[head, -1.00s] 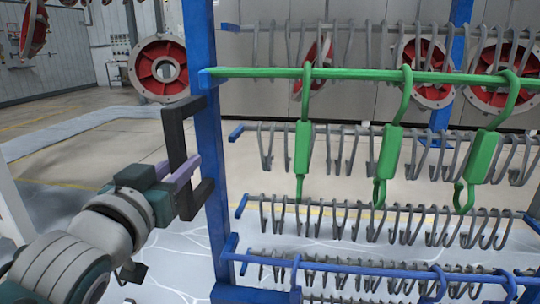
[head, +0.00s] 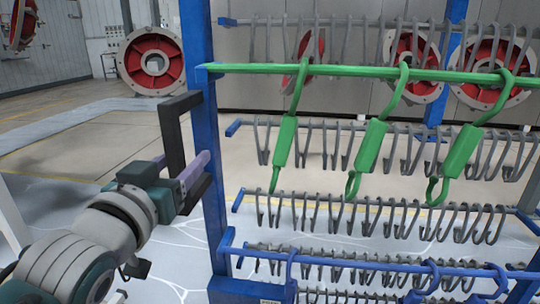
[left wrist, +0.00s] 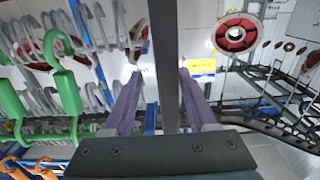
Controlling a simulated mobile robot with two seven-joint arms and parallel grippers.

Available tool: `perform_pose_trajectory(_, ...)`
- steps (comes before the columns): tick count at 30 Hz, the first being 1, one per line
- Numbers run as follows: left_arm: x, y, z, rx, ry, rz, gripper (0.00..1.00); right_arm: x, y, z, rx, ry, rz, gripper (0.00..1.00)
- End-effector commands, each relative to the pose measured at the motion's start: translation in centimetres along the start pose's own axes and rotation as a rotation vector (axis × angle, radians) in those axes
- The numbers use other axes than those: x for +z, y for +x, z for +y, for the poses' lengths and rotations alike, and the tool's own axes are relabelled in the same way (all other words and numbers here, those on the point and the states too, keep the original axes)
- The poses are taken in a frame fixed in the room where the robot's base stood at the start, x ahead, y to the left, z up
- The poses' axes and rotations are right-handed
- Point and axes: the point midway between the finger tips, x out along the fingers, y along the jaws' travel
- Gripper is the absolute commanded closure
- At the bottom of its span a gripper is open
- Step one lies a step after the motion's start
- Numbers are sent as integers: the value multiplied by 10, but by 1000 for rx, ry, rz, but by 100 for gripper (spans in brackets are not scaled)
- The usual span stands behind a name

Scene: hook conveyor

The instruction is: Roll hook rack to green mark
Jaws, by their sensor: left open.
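The hook rack has blue upright posts (head: 205,110) and a green top bar (head: 440,72). Green hooks (head: 375,140) hang tilted from that bar, lower ends to the left. A dark bracket-shaped handle (head: 173,135) is fixed to the near left post. My left gripper (head: 198,170) is at this handle, its purple fingers reaching toward the post. In the left wrist view the open purple fingers (left wrist: 160,85) stand on either side of the dark handle bar, with gaps showing on both sides. My right gripper is not in view. I see no green floor mark.
Several rows of grey hooks (head: 380,215) fill the rack, with blue hooks (head: 430,275) on a lower blue bar. Red-centred wheels (head: 152,62) hang behind. The floor (head: 90,145) left of the rack is clear. A yellow sign (left wrist: 201,67) shows in the left wrist view.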

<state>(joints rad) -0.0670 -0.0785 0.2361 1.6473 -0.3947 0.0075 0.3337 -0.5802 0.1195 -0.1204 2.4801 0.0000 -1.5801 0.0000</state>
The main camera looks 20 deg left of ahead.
Motion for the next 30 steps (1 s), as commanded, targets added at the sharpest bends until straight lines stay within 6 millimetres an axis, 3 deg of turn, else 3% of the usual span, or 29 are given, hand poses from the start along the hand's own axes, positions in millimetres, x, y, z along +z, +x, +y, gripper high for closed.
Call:
perform_pose_trajectory(5, 0, -13, 1, 1, -1, -3, 43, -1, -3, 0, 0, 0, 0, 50)
perform_pose_trajectory(18, 0, -89, -1, -1, -1, -3, 43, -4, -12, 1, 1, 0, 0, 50)
perform_pose_trajectory(30, 0, -100, -1, -2, 0, 0, 43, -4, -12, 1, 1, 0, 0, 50)
